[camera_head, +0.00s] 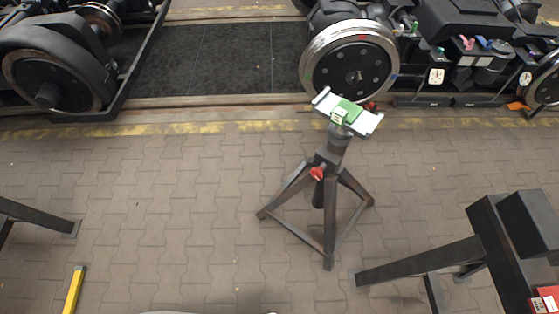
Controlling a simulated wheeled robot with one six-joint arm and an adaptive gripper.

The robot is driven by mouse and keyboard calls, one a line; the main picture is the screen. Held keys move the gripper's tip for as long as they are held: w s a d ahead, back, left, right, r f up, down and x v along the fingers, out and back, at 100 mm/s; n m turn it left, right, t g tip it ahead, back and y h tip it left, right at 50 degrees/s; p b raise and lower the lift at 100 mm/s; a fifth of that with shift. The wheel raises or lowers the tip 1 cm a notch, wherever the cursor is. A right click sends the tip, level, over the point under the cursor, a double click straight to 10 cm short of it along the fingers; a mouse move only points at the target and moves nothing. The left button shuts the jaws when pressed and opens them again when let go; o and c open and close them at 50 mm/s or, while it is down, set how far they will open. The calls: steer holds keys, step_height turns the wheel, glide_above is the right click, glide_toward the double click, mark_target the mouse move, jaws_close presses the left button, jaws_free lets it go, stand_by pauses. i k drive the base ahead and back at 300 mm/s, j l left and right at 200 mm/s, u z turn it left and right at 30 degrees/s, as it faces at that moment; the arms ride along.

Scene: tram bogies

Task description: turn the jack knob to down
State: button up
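A dark metal jack stand (331,190) stands on the paving in the middle of the head camera view, on splayed legs joined by low bars. Its top carries a white and green plate (350,111). A small red knob (317,173) sits on the left side of its column, below the neck. The knob's exact setting is too small to tell. My gripper is not in view, and nothing is seen touching the knob.
Wheeled bogies (350,68) stand behind the stand, past a worn yellow line (200,127). A dark metal frame (480,245) fills the lower right. A dark leg (40,216) and a yellow bar (74,290) are at left. The paving between is clear.

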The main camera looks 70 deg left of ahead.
mark_target(317, 174)
steer(key=u, duration=1.5)
steer(key=i+j+u, duration=0.35)
